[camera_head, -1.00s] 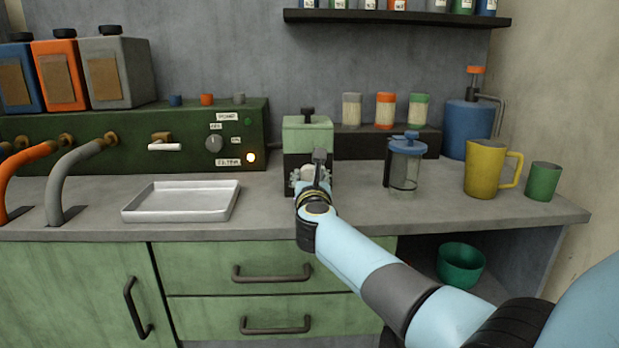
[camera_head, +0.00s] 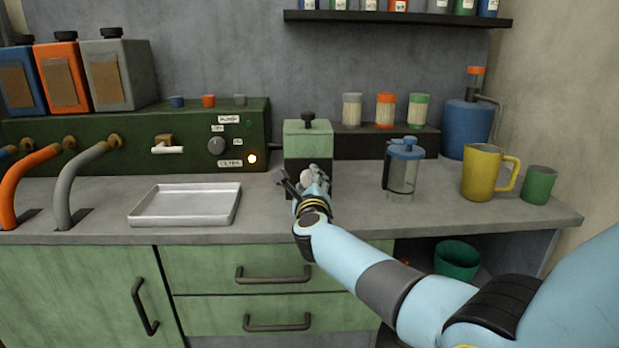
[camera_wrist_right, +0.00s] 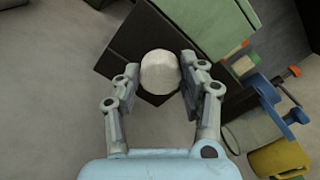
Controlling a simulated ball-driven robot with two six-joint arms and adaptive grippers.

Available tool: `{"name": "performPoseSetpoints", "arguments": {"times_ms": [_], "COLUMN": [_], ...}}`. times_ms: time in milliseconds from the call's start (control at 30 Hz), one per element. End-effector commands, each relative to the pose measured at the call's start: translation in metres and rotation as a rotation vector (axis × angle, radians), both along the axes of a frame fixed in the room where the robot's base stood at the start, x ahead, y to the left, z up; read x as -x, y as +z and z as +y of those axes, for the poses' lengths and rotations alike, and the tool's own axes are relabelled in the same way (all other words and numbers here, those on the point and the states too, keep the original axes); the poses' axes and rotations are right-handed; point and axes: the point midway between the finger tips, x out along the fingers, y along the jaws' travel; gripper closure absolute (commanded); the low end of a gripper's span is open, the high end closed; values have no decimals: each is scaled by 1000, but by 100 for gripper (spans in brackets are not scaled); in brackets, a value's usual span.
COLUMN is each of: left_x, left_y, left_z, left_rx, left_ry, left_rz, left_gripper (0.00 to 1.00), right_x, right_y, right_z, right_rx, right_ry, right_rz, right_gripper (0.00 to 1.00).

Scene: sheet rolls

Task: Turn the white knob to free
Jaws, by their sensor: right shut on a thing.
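The white knob (camera_wrist_right: 160,72) is on the dark front of a green-and-black box (camera_head: 309,140), where it shows round and pale. My right gripper (camera_wrist_right: 160,76) is shut on it, one finger on each side. In the head view the right gripper (camera_head: 304,182) is at the lower front of the box and hides most of the knob. No mark on the knob shows its setting. My left gripper is not in view.
A metal tray (camera_head: 184,206) lies left of the box. A lidded glass jar (camera_head: 402,170), a yellow mug (camera_head: 484,172) and a green cup (camera_head: 538,185) stand to the right. The counter (camera_head: 270,226) in front is clear.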

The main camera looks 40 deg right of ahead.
Motion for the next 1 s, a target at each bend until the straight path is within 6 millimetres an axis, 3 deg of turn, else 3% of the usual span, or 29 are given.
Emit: {"name": "performPoseSetpoints", "arguments": {"times_ms": [1000], "left_x": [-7], "left_y": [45], "left_z": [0], "left_rx": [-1], "left_ry": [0], "left_rz": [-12], "left_gripper": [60], "right_x": [0], "right_y": [-2], "right_z": [2], "right_rx": [822], "right_ry": [2], "right_rz": [508], "right_gripper": [91]}}
